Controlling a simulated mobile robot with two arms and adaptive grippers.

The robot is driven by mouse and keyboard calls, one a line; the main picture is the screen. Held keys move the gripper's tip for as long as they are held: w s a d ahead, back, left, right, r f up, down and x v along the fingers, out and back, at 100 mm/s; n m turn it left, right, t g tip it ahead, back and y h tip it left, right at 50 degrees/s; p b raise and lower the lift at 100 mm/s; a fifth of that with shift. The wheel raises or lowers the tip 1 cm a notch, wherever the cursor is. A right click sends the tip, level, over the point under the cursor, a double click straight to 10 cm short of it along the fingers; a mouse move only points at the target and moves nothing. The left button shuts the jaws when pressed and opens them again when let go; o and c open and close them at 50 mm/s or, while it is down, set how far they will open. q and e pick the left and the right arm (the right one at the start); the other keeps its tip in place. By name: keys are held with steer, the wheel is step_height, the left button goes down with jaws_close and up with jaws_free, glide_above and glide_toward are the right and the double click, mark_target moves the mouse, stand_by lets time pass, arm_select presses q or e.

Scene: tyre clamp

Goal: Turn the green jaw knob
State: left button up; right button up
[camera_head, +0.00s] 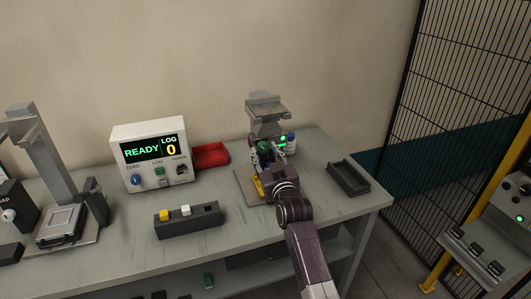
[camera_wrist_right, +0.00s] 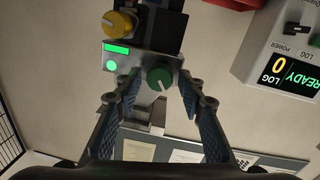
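The green jaw knob (camera_wrist_right: 160,78) with a white pointer line is on the grey face of the clamp device (camera_wrist_right: 140,70) in the right wrist view. It also shows in the head view (camera_head: 263,146), partly hidden by my gripper. My right gripper (camera_wrist_right: 159,85) is open, with one blue-padded finger on each side of the knob. Gaps show between the fingers and the knob; I cannot tell whether the tips reach around it. In the head view my right gripper (camera_head: 267,158) is in front of the clamp. My left gripper is not in view.
A yellow knob (camera_wrist_right: 119,23) and lit green indicators (camera_wrist_right: 116,48) are close to the green knob. A READY display box (camera_head: 150,155), red tray (camera_head: 210,155), dark tray (camera_head: 348,179) and block holder (camera_head: 188,221) stand on the table (camera_head: 120,235).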

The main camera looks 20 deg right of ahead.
stand_by(0.3)
steer(key=shift+s, duration=0.25)
steer(key=s, duration=1.1)
steer(key=shift+s+a, duration=0.25)
steer(key=shift+a, duration=0.05)
